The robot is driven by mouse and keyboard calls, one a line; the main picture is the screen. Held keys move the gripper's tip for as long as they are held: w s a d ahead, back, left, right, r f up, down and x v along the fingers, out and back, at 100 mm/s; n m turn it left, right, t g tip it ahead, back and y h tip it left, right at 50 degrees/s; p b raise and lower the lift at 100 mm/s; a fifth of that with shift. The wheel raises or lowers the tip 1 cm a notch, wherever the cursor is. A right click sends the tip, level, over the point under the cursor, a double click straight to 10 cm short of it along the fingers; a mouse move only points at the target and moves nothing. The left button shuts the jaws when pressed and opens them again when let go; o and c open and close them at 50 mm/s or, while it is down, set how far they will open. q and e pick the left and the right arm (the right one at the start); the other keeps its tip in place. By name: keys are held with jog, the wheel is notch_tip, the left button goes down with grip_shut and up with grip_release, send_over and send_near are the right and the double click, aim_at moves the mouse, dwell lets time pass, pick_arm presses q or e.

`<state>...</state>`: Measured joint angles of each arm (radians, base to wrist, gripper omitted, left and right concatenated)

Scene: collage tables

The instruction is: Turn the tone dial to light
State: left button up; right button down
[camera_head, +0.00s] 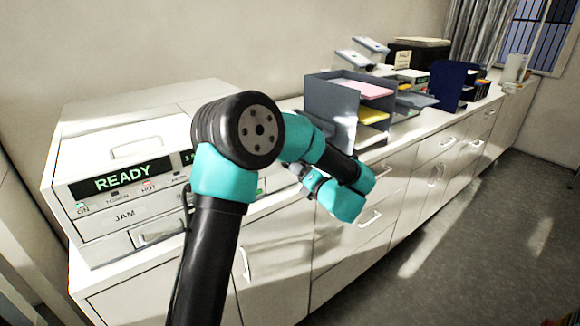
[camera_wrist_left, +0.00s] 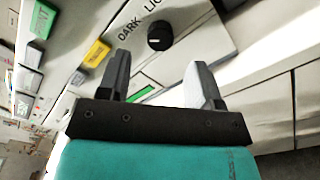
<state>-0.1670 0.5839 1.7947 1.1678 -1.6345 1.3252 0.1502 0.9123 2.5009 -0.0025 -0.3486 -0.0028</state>
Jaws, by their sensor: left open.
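The tone dial (camera_wrist_left: 159,37) is a small round black knob on a pale panel in the left wrist view. The word DARK is printed beside it, and the start of LIGHT shows at the top edge. A pale mark shows on the knob, too small to read its setting surely. My left gripper (camera_wrist_left: 160,62) is open and empty; its two fingers point toward the panel, with the dial beyond and between the tips, apart from them. In the head view my left arm hides the dial on the white copier (camera_head: 125,135). My right gripper is not in view.
The copier's READY display (camera_head: 122,179) is lit, with a JAM panel below. Yellow (camera_wrist_left: 97,53) and green buttons lie left of the dial. To the right, a grey paper tray stack (camera_head: 330,95) and a dark blue file holder (camera_head: 447,85) stand on the white counter.

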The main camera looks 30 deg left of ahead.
pick_arm(q)
jog(key=x, duration=0.5)
jog(key=shift+w+a, duration=0.15)
jog(key=shift+a, duration=0.15)
jog(key=c, duration=0.9)
